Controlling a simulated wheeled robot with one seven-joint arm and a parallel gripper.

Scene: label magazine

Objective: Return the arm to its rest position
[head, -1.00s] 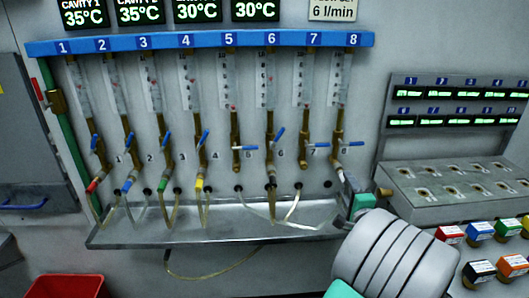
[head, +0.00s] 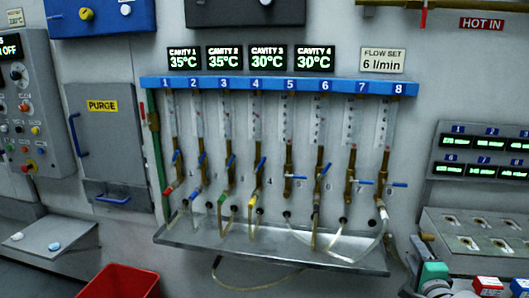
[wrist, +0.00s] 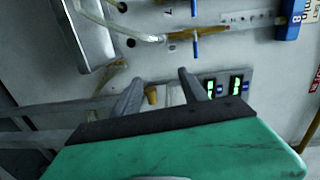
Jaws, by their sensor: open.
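My gripper shows at the lower right of the head view, mostly its green body (head: 434,271). In the wrist view its two grey fingers (wrist: 160,84) are apart with nothing held between them. A brass fitting (wrist: 151,96) on the wall shows in the gap, beyond the fingers. The flow-meter rack with its blue numbered rail (head: 280,86) stands left of my gripper in the head view. The pale hose (head: 383,220) under tube 8 runs down to the tray, apart from my gripper. Most of my arm is out of view.
A metal drip tray (head: 270,245) juts out under the tubes, left of my gripper. A sloped socket panel (head: 480,235) and colored blocks (head: 487,284) lie close on the right. A red bin (head: 120,282) stands at the lower left.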

